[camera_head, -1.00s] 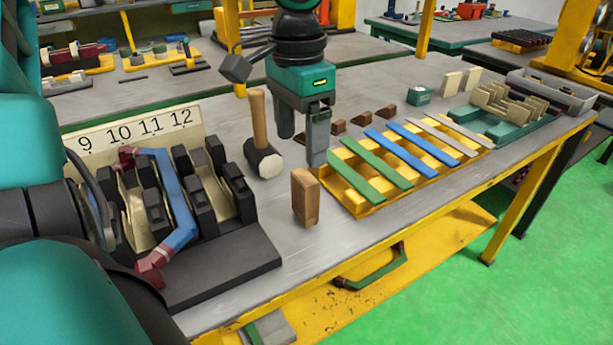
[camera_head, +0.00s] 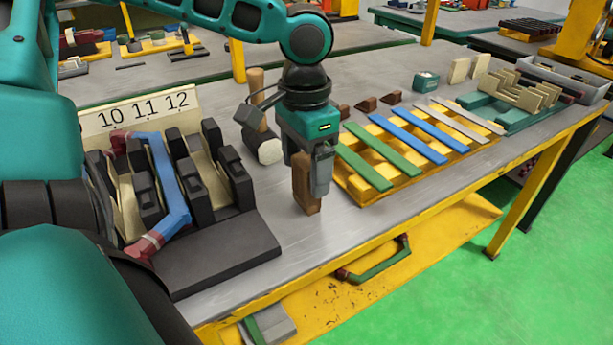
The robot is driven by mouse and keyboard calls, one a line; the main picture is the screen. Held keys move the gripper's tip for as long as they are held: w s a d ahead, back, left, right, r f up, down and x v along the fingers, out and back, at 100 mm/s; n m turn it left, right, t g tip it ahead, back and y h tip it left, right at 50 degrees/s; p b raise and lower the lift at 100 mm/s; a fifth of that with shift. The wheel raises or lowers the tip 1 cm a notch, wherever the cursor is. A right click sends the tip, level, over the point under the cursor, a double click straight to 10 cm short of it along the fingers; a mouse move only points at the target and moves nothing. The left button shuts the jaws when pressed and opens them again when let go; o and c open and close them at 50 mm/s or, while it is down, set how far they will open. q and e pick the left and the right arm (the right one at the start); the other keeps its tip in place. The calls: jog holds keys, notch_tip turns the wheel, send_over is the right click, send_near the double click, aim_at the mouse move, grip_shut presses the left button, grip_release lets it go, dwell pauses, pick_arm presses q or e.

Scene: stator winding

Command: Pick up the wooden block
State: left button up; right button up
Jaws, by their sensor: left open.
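The wooden block (camera_head: 304,187) is brown and stands upright on the grey workbench, between the black stator fixture and the yellow tray. My left gripper (camera_head: 309,180) is lowered over it, pointing down, with one finger in view on the block's right side. The other finger is hidden, and the gripper's body covers the block's top end. The jaws are open around the block's upper part; I cannot tell whether they touch it. My right gripper is not in view.
A mallet (camera_head: 264,147) stands just left of the gripper, partly behind it. The yellow tray (camera_head: 385,193) with coloured strips lies close on the right. The stator fixture (camera_head: 220,257) with a blue coil is on the left. The bench front is clear.

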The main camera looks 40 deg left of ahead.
aim_at(306, 181)
pick_arm(q)
notch_tip(306, 181, down, 4)
jog(key=shift+r+b, duration=0.25)
jog(key=shift+b, duration=0.15)
jog(key=shift+d, duration=0.1)
jog(key=shift+r, duration=0.1)
jog(key=c, duration=1.4)
